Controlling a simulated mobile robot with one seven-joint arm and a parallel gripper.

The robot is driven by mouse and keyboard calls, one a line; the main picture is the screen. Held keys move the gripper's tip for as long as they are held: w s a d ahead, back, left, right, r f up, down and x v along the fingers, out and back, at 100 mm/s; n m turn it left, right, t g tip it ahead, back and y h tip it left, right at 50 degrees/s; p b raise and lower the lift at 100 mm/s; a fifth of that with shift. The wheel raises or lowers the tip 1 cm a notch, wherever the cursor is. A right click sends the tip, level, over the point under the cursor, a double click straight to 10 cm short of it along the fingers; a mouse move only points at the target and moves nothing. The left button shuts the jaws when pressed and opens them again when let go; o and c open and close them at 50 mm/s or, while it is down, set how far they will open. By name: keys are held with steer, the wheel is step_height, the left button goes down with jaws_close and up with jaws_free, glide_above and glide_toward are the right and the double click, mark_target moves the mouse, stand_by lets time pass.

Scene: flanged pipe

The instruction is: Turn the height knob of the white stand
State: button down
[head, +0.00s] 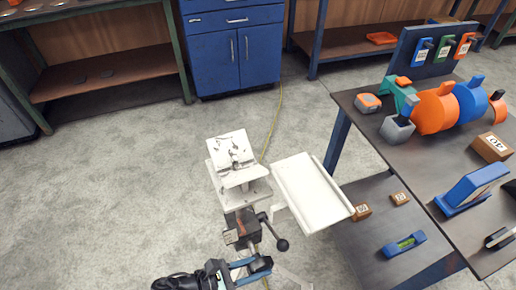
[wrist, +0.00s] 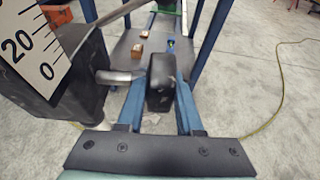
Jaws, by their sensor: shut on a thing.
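The white stand (head: 240,172) stands on the floor in the middle of the head view, with a dark clamp block on its column. In the wrist view a black knob (wrist: 160,82) on a short metal shaft comes out of the dark block (wrist: 75,85) at left. My gripper (wrist: 160,100) has its two blue fingers on either side of this knob and is shut on it. In the head view my gripper (head: 250,268) is at the bottom, just below the block, and largely covers the knob. A white scale plate (wrist: 28,45) reads 20 and 0.
A black ball-ended lever (head: 282,244) sticks out right of the block, close to my gripper. A white side tray (head: 312,192) is joined at right. A workbench (head: 430,170) with flanged pipe parts stands further right. The floor at left is clear.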

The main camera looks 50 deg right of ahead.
steer(key=f+h+b, duration=0.1)
steer(key=h+b, duration=0.1)
steer(key=b, duration=0.1)
steer(key=shift+f+g, duration=0.15)
steer(key=shift+g, duration=0.15)
steer(key=shift+r+g+h+b, duration=0.25)
steer(key=shift+g+h+b, duration=0.35)
steer(key=shift+b, duration=0.65)
steer(key=shift+h+b, duration=0.7)
steer(key=shift+b, duration=0.2)
steer(key=shift+d+g+b, duration=0.1)
steer(key=shift+g+b, duration=0.2)
steer(key=shift+b, duration=0.2)
steer(key=shift+r+h+b, duration=0.15)
steer(key=shift+h+b, duration=0.3)
steer(key=shift+h, duration=0.05)
steer(key=c, duration=0.6)
jaws_free()
steer(key=shift+o, duration=0.2)
